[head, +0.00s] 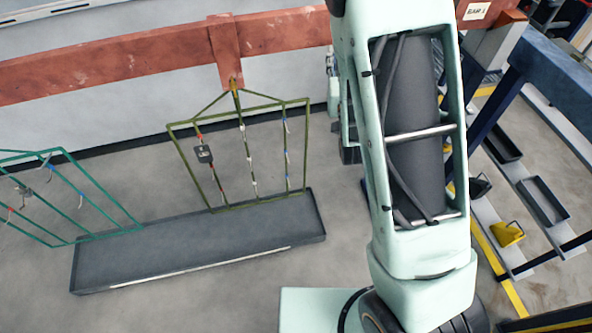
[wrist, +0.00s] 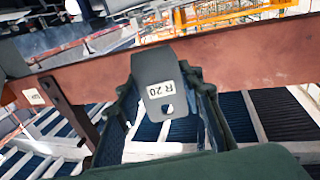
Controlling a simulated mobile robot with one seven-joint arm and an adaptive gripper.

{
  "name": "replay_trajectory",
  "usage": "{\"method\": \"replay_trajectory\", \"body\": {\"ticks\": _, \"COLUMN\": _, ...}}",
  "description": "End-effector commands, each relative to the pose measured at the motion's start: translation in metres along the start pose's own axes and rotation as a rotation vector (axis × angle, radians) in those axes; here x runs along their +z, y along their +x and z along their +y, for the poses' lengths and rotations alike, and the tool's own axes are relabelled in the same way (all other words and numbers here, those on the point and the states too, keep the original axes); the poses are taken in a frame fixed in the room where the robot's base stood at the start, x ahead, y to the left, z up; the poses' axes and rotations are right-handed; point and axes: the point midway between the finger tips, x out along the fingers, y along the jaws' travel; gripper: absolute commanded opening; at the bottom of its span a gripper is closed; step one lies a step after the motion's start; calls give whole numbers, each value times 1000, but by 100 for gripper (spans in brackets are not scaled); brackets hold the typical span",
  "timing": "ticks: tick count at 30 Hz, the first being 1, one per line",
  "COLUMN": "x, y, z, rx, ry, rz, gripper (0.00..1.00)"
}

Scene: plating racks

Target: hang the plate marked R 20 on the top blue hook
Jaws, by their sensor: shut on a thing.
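In the wrist view, my gripper (wrist: 163,112) is shut on a grey plate (wrist: 150,68) with a white label reading R 20 and a small hole beside the label. The plate stands out between the two fingers. In the head view my arm fills the right of centre, and I cannot make out the gripper or the held plate. The olive rack (head: 195,120) hangs from a red beam. Its right rod carries blue hooks, with the top blue hook (head: 286,128) near the upper bar; it looks empty. The rack is not recognisable in the wrist view.
A dark plate (head: 204,154) hangs on the olive rack's left, red-marked rod; the middle rod has white marks. A teal rack (head: 100,195) hangs at far left. A long dark tray (head: 200,250) lies below. The red beam (head: 285,33) runs behind. Shelving with black bins (head: 543,200) stands right.

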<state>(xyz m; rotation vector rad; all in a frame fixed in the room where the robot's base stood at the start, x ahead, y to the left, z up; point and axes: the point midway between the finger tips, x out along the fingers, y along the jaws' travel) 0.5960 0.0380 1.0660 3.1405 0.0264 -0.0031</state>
Motion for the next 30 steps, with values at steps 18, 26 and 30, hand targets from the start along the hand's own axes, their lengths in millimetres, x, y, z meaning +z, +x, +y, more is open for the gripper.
{"method": "replay_trajectory", "body": {"ticks": 18, "x": 221, "y": -46, "z": -74, "rx": -46, "ry": -3, "rz": 0, "gripper": 6}}
{"method": "replay_trajectory", "body": {"ticks": 26, "x": 292, "y": -68, "z": -97, "rx": -71, "ry": -2, "rz": 1, "gripper": 6}}
{"method": "replay_trajectory", "body": {"ticks": 30, "x": 314, "y": -77, "z": -106, "rx": -83, "ry": 0, "rz": 3, "gripper": 6}}
